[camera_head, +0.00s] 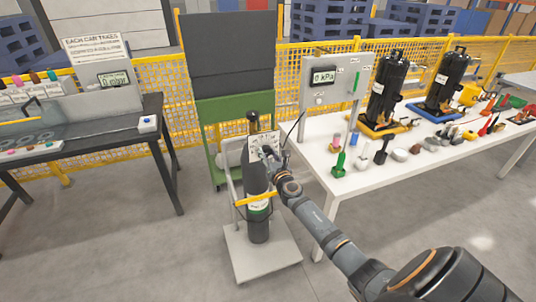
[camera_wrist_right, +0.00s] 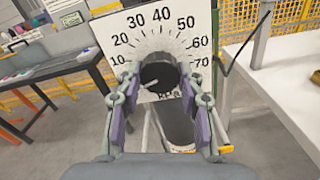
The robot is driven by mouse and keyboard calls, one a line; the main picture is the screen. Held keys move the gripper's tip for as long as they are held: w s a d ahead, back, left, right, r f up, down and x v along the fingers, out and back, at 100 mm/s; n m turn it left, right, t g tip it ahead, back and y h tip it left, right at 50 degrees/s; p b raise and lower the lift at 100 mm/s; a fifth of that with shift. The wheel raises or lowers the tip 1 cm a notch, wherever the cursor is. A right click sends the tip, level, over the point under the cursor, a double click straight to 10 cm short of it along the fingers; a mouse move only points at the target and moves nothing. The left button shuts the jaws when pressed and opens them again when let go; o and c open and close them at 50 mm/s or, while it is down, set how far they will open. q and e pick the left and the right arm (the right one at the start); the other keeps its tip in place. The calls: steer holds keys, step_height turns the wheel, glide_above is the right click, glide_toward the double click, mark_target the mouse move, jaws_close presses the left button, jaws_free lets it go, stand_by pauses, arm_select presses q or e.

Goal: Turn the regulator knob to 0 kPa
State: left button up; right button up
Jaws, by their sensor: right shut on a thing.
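The regulator knob (camera_wrist_right: 158,74) is a dark round knob in front of a white dial plate (camera_wrist_right: 150,35) marked from 10 to 70 kPa. A short white mark on the knob points to the lower left, below the 10; the zero label is hidden. My right gripper (camera_wrist_right: 160,78) is shut on the knob, one purple-padded finger on each side. In the head view my right gripper (camera_head: 272,157) is at the dial on the dark gas cylinder (camera_head: 256,181), and the knob is mostly hidden. A display (camera_head: 324,77) on the panel reads 0 kPa. My left gripper is not in view.
The cylinder stands upright on a pale trolley (camera_head: 285,257). A white table (camera_head: 335,190) with black pump units (camera_head: 386,85) and small parts stands to the right. A dark bench (camera_head: 110,135) stands at the left. A green and dark board (camera_head: 232,110) and yellow fence are behind.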

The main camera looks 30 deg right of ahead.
steer(key=shift+f, duration=0.1)
steer(key=o, duration=1.2)
steer(key=v, duration=1.2)
